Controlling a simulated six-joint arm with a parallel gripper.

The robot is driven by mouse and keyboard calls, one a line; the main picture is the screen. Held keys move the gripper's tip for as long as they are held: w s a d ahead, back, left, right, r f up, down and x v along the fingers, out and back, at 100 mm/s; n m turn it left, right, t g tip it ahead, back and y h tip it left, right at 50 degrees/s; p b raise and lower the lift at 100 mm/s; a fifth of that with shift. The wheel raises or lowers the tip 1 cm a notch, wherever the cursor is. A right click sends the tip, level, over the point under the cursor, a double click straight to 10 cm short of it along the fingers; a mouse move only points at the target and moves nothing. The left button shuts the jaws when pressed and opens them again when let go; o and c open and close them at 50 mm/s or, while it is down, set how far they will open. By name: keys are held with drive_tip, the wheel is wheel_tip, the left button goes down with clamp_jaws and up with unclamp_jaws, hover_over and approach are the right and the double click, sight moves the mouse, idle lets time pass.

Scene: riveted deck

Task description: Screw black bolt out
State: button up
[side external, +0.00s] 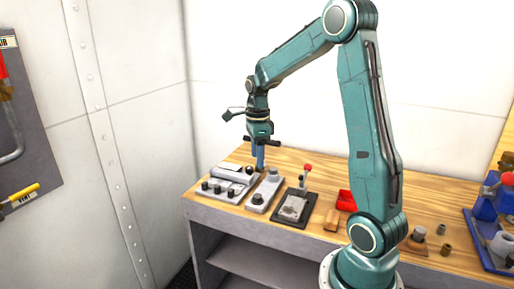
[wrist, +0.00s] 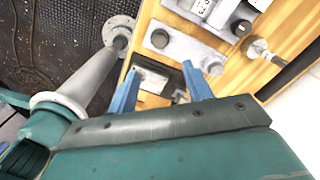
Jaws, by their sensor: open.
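A light grey block (side external: 265,190) on the wooden bench carries a dark bolt head (side external: 257,199) at its near end and a grey round piece (side external: 272,174) at its far end. In the wrist view the same block (wrist: 185,50) shows a dark bolt head (wrist: 160,38) and a second round piece (wrist: 213,66) near a fingertip. My gripper (side external: 260,167) has blue fingers and points down above the far part of the block. In the wrist view my gripper (wrist: 160,68) is open, with nothing held between the fingers. Contact with the block cannot be told.
A block with several dark knobs (side external: 218,188) stands to the left. A dark plate with a red-knobbed lever (side external: 294,207) stands to the right.

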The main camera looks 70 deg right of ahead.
sight(257, 196)
drive_tip(key=shift+f, duration=0.1)
wheel_tip(257, 196, down, 14)
drive_tip(key=shift+r, duration=0.2)
idle(0.5)
drive_tip(key=c, duration=1)
